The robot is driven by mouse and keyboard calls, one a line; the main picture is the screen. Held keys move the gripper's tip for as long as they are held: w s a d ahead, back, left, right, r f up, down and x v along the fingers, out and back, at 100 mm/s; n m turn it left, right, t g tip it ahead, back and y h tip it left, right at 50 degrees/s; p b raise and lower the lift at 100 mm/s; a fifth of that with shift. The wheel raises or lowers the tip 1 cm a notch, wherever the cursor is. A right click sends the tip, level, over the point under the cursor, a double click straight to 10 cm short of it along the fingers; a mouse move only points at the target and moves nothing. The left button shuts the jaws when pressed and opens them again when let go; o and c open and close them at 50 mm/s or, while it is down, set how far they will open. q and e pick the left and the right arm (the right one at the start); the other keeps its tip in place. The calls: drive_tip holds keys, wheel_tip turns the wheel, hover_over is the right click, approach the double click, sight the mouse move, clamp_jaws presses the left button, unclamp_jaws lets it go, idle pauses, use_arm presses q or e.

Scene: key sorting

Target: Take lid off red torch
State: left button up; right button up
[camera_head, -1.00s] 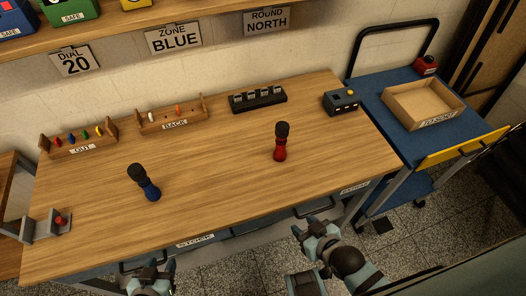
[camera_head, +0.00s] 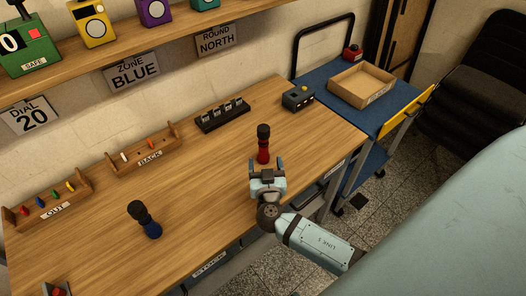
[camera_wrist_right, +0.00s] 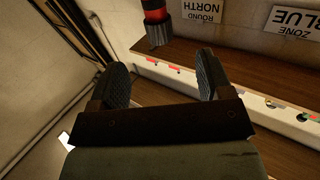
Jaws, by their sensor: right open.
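The red torch (camera_head: 263,156) stands upright on the wooden table, with its black lid (camera_head: 263,131) on top. My right gripper (camera_head: 267,164) is open and empty, just in front of the torch on its near side, and hides its lower end. The right wrist view appears upside down. In it the torch's black lid (camera_wrist_right: 159,34) and part of its red body (camera_wrist_right: 154,12) show beyond the open fingers of my right gripper (camera_wrist_right: 161,77), roughly in line with the gap between them. My left gripper is out of view.
A blue torch with a black top (camera_head: 146,220) stands to the left. Wooden racks marked OUT (camera_head: 55,212) and BACK (camera_head: 150,160), a black holder (camera_head: 222,117) and a grey box (camera_head: 298,98) line the back. Bare table lies between the torches.

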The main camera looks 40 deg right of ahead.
sight(263, 139)
drive_tip(key=p+x, duration=0.2)
drive_tip(key=x, duration=0.5)
drive_tip(key=shift+w+d+r, duration=0.1)
drive_tip(key=shift+w+d, duration=0.05)
drive_tip(key=shift+w, duration=0.05)
drive_tip(key=shift+w+d, duration=0.25)
drive_tip(key=shift+w, duration=0.2)
drive_tip(key=shift+w+d+p, duration=0.25)
drive_tip(key=shift+p, duration=0.25)
drive_tip(key=p+x, duration=0.1)
drive_tip(key=x, duration=0.2)
drive_tip(key=shift+w+d+p, duration=0.25)
drive_tip(key=shift+p, duration=0.15)
drive_tip(key=shift+w+d+f, duration=0.2)
drive_tip(key=shift+w+f, duration=0.1)
clamp_jaws()
